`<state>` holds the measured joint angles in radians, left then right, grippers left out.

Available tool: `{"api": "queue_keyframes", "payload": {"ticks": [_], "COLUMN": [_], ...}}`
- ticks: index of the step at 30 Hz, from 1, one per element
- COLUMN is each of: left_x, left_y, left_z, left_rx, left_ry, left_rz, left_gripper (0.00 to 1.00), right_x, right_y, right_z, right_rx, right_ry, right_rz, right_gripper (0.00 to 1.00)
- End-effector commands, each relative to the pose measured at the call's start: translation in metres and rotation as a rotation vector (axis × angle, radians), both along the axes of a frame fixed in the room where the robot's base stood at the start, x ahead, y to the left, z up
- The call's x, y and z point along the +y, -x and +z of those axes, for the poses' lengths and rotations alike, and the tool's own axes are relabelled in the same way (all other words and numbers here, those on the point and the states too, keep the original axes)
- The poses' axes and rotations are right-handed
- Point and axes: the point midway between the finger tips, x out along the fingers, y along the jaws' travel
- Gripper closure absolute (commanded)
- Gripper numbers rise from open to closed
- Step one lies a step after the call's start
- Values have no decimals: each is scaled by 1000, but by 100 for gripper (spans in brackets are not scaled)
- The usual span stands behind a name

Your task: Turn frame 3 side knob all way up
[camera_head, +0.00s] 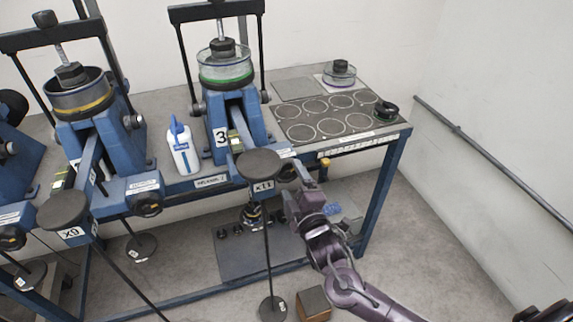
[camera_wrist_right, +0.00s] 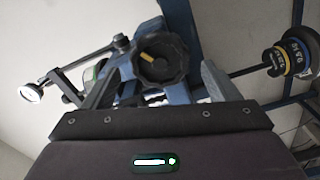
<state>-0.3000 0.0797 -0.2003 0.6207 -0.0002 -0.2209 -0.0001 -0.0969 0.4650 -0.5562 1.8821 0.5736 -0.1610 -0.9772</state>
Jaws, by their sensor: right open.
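Frame 3 (camera_head: 221,137) is a blue lever frame near the middle of the head view, with a "3" label. Its black side knob (camera_head: 287,172) is on the right of its front. In the right wrist view the lobed side knob (camera_wrist_right: 172,75) shows face on, with a yellow mark pointing to its upper left. My right gripper (camera_head: 300,187) is open, just in front of the knob. In the wrist view its two fingers stand left and right of the knob; I cannot tell whether either touches it. My left gripper is not in view.
A round black lever pad (camera_head: 258,162) marked x11 sits just left of my right gripper, with a rod hanging below it. A white bottle (camera_head: 182,148) stands left of frame 3. Weights (camera_wrist_right: 290,58) hang at the right in the wrist view. Open floor (camera_head: 440,240) lies to the right.

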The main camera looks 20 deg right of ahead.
Motion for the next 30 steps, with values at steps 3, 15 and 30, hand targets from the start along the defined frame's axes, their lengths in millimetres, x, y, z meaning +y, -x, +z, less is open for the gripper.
{"api": "queue_keyframes", "payload": {"ticks": [3,15,30], "left_x": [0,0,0], "left_y": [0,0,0], "left_z": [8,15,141], "left_rx": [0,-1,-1], "left_ry": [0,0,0], "left_rz": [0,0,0], "left_gripper": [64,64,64], "right_x": [-1,-1,-2], "right_y": [9,11,45], "right_z": [2,4,9], "right_rx": [0,-2,-19], "right_ry": [1,19,556], "right_rz": [0,0,0], "right_gripper": [18,18,18]}}
